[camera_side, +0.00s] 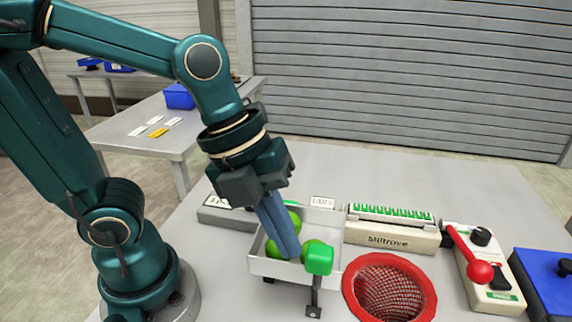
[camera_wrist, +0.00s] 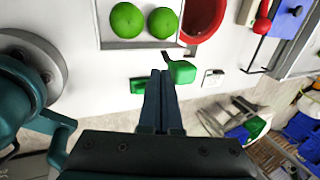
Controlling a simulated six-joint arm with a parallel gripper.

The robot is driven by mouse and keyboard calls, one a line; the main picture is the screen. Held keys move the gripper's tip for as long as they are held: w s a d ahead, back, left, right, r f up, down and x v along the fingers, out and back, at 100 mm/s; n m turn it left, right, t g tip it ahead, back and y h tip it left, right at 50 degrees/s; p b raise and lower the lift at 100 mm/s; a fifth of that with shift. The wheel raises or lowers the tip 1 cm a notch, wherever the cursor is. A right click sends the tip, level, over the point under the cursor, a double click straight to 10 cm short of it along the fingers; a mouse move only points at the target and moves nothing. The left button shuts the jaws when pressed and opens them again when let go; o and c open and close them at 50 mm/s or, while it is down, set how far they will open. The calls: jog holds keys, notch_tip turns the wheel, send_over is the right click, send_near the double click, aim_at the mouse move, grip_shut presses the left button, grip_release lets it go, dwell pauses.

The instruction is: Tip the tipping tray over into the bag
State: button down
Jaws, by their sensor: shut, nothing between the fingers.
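The tipping tray (camera_side: 262,267) is a pale, shallow box that stands level on the table, with round green fruit (camera_side: 272,249) inside. Two of the fruit (camera_wrist: 127,20) show in the wrist view. A green handle (camera_side: 319,260) sits at the tray's near right corner; it also shows in the wrist view (camera_wrist: 180,71). The bag (camera_side: 390,292) is a mesh net with a red rim, right of the tray; part of its rim (camera_wrist: 204,20) shows in the wrist view. My gripper (camera_side: 292,257) is shut and empty, its tips just left of the green handle (camera_wrist: 160,74). I cannot tell whether they touch.
Behind the bag is a cream device marked Miltrove (camera_side: 390,238) with a green strip on top. Right of it is a box with a red-knobbed lever (camera_side: 481,272), then a blue case (camera_side: 545,280). A grey scale-like unit (camera_side: 222,214) is behind the tray.

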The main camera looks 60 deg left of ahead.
aim_at(326, 251)
jog(key=shift+w+d, duration=0.2)
jog(key=shift+d, duration=0.05)
dwell(0.4)
jog(key=shift+w+d+r+g+y, duration=0.2)
jog(key=shift+w+d+g+y, duration=0.9)
jog(key=shift+w+d, duration=0.4)
jog(key=w+d+f, duration=0.4)
jog(key=w+d, duration=0.3)
jog(key=shift+w+d, duration=0.25)
jog(key=shift+d+f, duration=0.1)
jog(key=shift+f, duration=0.1)
notch_tip(326, 251, up, 6)
jog(key=shift+s+a, duration=0.35)
jog(key=shift+a, duration=0.1)
dwell(0.4)
